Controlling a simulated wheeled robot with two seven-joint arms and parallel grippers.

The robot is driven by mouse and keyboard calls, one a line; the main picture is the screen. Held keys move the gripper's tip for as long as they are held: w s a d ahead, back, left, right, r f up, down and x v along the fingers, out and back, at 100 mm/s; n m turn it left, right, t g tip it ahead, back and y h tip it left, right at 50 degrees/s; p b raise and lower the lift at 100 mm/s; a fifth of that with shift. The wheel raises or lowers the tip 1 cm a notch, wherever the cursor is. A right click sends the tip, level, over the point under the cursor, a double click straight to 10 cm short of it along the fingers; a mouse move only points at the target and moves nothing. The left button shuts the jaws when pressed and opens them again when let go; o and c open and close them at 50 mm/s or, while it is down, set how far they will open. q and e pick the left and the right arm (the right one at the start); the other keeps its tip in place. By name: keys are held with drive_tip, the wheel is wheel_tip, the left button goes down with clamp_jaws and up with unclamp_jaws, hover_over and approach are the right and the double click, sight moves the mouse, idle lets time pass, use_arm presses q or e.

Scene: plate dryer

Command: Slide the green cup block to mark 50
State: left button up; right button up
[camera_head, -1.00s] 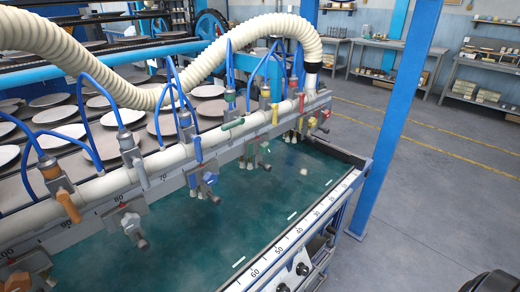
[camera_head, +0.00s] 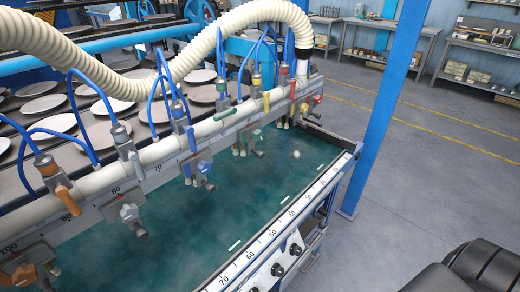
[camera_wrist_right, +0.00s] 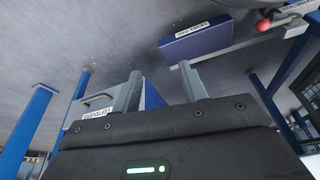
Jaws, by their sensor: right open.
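The beam scale reads 100, 90, 80 and 70 at left; the numbers near the green block are not readable. In the wrist view my right gripper (camera_wrist_right: 160,78) is open, its two grey fingers apart with no cup block between them. My left gripper is not in view.
A front rail (camera_head: 262,243) carries its own scale and black knobs. A thick cream hose (camera_head: 150,62) and blue tubes run above the beam. A blue post (camera_head: 382,110) stands at right. Open floor (camera_head: 430,180) lies right of it. The wrist view shows a blue labelled box (camera_wrist_right: 195,42).

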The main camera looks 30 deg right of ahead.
sight(262, 156)
drive_tip(key=w+d+r+t+p, duration=0.15)
drive_tip(key=w+r, duration=0.35)
drive_tip(key=r, duration=0.8)
drive_tip(key=w+r+t+p, duration=0.2)
drive_tip(key=w+r, duration=0.3)
drive_tip(key=r, duration=0.7)
drive_tip(key=w+d+r+t+p, duration=0.15)
drive_tip(key=w+r, duration=0.35)
drive_tip(key=r, duration=0.8)
drive_tip(key=w+d+r+n+t+y, duration=0.1)
drive_tip(key=w+d+r+t+y, duration=0.2)
drive_tip(key=w+r, duration=0.5)
drive_tip(key=w+d+r+n+t+y, duration=0.1)
drive_tip(key=w+d+r+t+y, duration=0.1)
drive_tip(key=w+r+t, duration=0.45)
drive_tip(key=shift+g, duration=0.55)
drive_tip(key=x, duration=0.3)
drive_tip(key=p+x, duration=0.1)
drive_tip(key=x, duration=0.3)
drive_tip(key=r+p+x, duration=0.1)
drive_tip(key=x, duration=0.3)
drive_tip(key=shift+a+r, duration=0.1)
drive_tip(key=shift+a, duration=0.05)
clamp_jaws()
drive_tip(key=shift+a, duration=0.1)
